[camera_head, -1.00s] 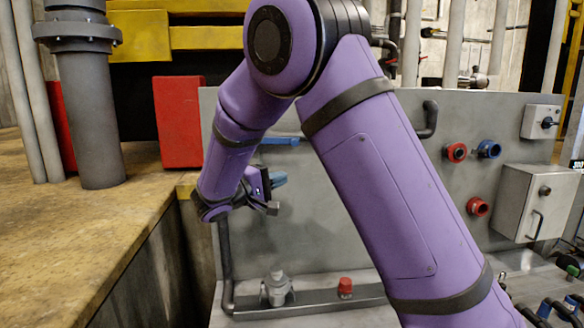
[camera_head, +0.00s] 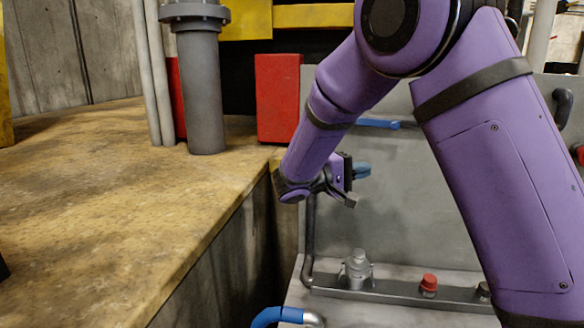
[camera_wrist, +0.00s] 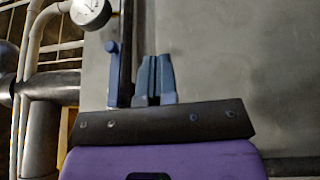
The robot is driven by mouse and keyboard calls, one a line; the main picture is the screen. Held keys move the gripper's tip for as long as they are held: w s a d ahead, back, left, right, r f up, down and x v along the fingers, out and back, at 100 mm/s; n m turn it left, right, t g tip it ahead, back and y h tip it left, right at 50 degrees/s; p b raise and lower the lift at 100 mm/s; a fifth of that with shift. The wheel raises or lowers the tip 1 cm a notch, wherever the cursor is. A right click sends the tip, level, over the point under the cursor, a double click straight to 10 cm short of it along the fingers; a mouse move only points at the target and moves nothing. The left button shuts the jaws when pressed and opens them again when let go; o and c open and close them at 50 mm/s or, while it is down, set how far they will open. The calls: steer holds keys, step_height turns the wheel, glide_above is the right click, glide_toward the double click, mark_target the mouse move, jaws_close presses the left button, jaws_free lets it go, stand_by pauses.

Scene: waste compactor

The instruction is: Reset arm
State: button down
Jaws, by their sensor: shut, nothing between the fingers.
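My purple arm spans the right half of the head view, folded down from its elbow at the top. My gripper (camera_head: 358,172) shows small in front of the grey panel, partly hidden by my wrist. In the wrist view its two blue-grey fingers (camera_wrist: 154,79) are side by side and together, with nothing held between them. They point up the picture, apart from the panel as far as I can tell.
The grey panel (camera_head: 400,215) stands behind the arm. A red-capped fitting (camera_head: 428,285) and a grey fitting (camera_head: 357,268) stand on a ledge below. A gauge (camera_wrist: 90,12) shows in the wrist view.

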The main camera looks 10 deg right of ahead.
steer(key=s+d+r+m+g+y, duration=0.1)
steer(key=s+d+r+g+y, duration=0.1)
steer(key=s+d+y, duration=0.45)
steer(key=s+d+r+m+g+y, duration=0.1)
steer(key=s+d+r+g+y, duration=0.2)
steer(key=s, duration=0.7)
steer(key=s+a+t+y, duration=0.2)
steer(key=s+t+y, duration=0.1)
steer(key=s, duration=0.5)
steer(key=s+a+t+y, duration=0.1)
steer(key=s+t+y, duration=0.2)
steer(key=s+y, duration=0.3)
steer(key=s, duration=0.2)
steer(key=shift+s+a+r+m+t, duration=0.25)
steer(key=shift+s+a+m+t, duration=0.05)
steer(key=shift+a+t, duration=0.1)
